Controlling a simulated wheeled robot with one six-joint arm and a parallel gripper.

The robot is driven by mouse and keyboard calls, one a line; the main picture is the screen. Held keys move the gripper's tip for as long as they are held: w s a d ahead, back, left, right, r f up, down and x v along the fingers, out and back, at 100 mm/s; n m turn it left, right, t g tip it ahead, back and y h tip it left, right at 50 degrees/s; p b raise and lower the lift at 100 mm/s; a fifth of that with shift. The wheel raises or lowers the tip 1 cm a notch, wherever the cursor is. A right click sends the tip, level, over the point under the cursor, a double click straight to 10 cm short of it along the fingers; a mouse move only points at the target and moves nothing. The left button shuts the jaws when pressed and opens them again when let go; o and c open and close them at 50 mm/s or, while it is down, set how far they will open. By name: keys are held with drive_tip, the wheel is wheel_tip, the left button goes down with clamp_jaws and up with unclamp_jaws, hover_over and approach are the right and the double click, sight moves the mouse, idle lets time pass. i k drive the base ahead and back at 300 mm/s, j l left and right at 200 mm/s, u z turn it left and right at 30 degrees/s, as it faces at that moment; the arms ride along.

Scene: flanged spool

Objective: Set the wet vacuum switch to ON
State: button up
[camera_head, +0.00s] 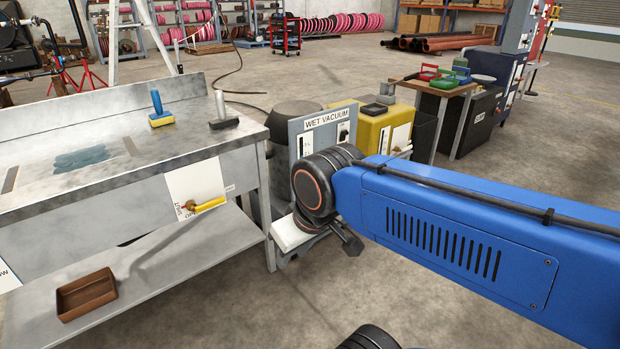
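The wet vacuum panel (296,130) is a grey-blue upright plate with a "WET VACUUM" label (327,117), right of the bench. A small dark switch (343,133) sits on a white plate at its right side, just above my arm. The switch is too small for me to read its position. Another white plate with dark marks (306,145) is on the panel's left. My blue arm and dark wrist cover the lower panel. My gripper (350,243) seems to be the dark part below the wrist, lower than the switch and apart from it; its fingers are unclear.
A steel bench (110,190) fills the left, with a yellow-handled valve (208,204) on its front and a brown tray (86,294) on its lower shelf. A yellow machine (372,130) stands right behind the panel.

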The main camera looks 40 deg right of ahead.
sight(343, 134)
drive_tip(key=i+l+z, duration=0.65)
drive_tip(key=i+l, duration=0.05)
drive_tip(key=i, duration=0.1)
